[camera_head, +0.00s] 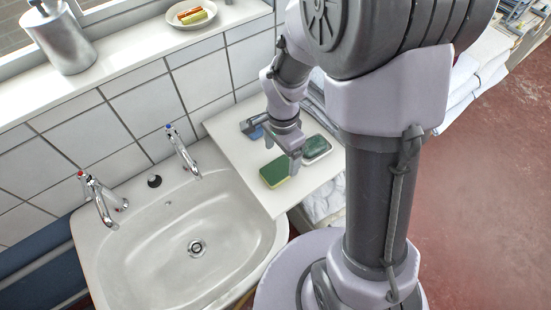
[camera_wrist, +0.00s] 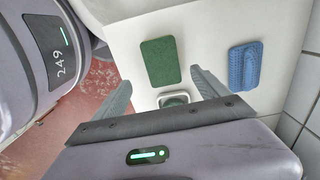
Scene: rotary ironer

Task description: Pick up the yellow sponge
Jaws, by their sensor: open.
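The yellow sponge (camera_head: 274,173) lies flat on the white counter beside the sink, green scouring side up, with a thin yellow edge showing in the head view. In the wrist view only its green top (camera_wrist: 160,60) shows, beyond the fingertips and roughly between their lines. My gripper (camera_head: 272,147) is over the counter, close to the sponge. Its fingers (camera_wrist: 160,86) are spread with nothing between them that I can see held. I cannot tell its exact height above the counter.
A blue sponge (camera_wrist: 245,65) lies on the counter to the right in the wrist view. A dish with a green bar (camera_head: 316,147) is beside the yellow sponge. The sink (camera_head: 240,245) with two taps is at the left, and a tiled wall (camera_head: 205,80) stands behind.

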